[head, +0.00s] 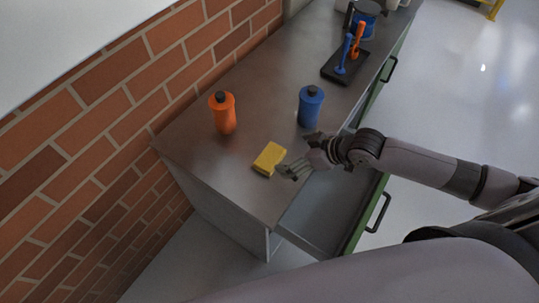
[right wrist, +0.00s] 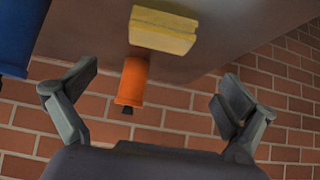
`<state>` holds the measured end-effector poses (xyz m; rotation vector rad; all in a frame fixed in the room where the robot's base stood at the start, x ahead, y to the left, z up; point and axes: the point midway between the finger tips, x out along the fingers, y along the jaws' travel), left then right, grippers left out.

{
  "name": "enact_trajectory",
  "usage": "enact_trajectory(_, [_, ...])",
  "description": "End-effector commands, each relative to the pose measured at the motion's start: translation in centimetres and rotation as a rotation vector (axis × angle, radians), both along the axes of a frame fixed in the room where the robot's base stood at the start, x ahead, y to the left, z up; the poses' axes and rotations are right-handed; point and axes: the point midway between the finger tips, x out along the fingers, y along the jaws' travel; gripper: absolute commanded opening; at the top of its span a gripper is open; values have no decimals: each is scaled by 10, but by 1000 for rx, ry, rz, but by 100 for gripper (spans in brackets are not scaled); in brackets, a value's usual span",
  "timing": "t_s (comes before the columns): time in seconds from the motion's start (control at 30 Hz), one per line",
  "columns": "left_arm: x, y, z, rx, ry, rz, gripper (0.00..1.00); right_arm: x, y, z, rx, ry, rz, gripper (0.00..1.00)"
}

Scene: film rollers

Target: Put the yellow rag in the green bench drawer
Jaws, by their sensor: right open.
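The yellow rag (head: 269,158) lies folded on the grey bench top near its front end. It also shows in the right wrist view (right wrist: 163,30), ahead of the open fingers and apart from them. My right gripper (head: 291,170) is open and empty, just beside the rag's right side in the head view; the wrist view shows its fingers (right wrist: 155,100) spread wide. The green bench drawer (head: 312,217) is pulled open below my right arm, and its visible inside looks empty. Its green front has a dark handle (head: 379,213). My left gripper is not in view.
An orange bottle (head: 223,113) and a blue bottle (head: 310,106) stand on the bench (head: 262,80) beyond the rag. A black tray (head: 346,65) with orange and blue tools is farther back. A brick wall (head: 70,150) runs along the left; floor is clear at right.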

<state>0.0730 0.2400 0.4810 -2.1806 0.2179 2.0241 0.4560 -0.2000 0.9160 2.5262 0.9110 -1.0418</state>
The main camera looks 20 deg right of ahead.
Motion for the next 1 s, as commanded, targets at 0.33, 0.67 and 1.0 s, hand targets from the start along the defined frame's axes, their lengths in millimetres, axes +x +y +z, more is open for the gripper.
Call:
enact_trajectory(0.33, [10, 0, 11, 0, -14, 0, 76, 33, 27, -41, -1, 0, -1, 100])
enact_trajectory(0.67, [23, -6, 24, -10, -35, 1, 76, 48, 42, -62, 0, 2, -1, 100])
enact_trajectory(1.0, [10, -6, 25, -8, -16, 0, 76, 62, 53, -84, -2, 1, 0, 100])
